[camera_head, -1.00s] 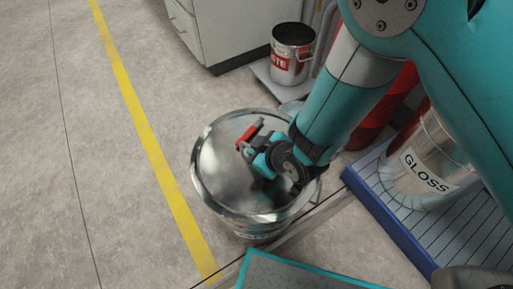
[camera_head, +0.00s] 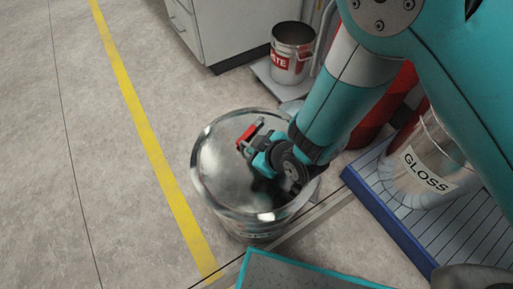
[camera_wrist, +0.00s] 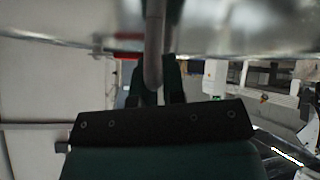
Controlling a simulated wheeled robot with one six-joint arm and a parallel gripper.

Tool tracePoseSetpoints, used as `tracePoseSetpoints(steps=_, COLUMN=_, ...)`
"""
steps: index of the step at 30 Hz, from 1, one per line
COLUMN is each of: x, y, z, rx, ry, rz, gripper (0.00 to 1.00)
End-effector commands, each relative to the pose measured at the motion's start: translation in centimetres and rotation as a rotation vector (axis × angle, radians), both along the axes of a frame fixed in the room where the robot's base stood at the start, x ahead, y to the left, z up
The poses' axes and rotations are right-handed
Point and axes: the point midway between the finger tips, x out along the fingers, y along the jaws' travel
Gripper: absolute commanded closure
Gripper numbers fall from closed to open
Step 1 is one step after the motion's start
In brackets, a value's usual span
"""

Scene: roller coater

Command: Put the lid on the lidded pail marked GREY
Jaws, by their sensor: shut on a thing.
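The shiny metal lid (camera_head: 222,172) lies over the mouth of a metal pail (camera_head: 245,226) on the floor, and its disc looks about level with the pail's rim. I cannot tell whether it is fully seated. The label on the pail's front is mostly hidden and not readable. My gripper (camera_head: 256,150) is above the lid, shut on its handle, with a red piece beside the fingers. In the wrist view my gripper (camera_wrist: 158,78) closes around the grey handle bar (camera_wrist: 153,45), and the lid's underlying surface (camera_wrist: 235,25) fills the top.
A GLOSS pail (camera_head: 420,165) stands on a blue-edged slatted platform (camera_head: 385,215) at right. A smaller open pail with a red label (camera_head: 291,55) stands behind, near a grey cabinet (camera_head: 235,25). A teal-edged surface (camera_head: 300,275) is in front. Floor at left is clear.

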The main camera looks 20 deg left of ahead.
Motion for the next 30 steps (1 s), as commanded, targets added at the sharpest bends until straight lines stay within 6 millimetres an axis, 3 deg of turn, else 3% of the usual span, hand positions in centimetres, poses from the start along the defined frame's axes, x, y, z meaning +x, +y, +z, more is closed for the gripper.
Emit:
tracePoseSetpoints(steps=29, x=0.0, y=0.0, z=-1.5, rx=0.002, ry=-0.001, rz=0.000, gripper=1.00)
tracePoseSetpoints(steps=30, x=0.0, y=0.0, z=-1.5, rx=0.002, ry=-0.001, rz=0.000, gripper=0.87)
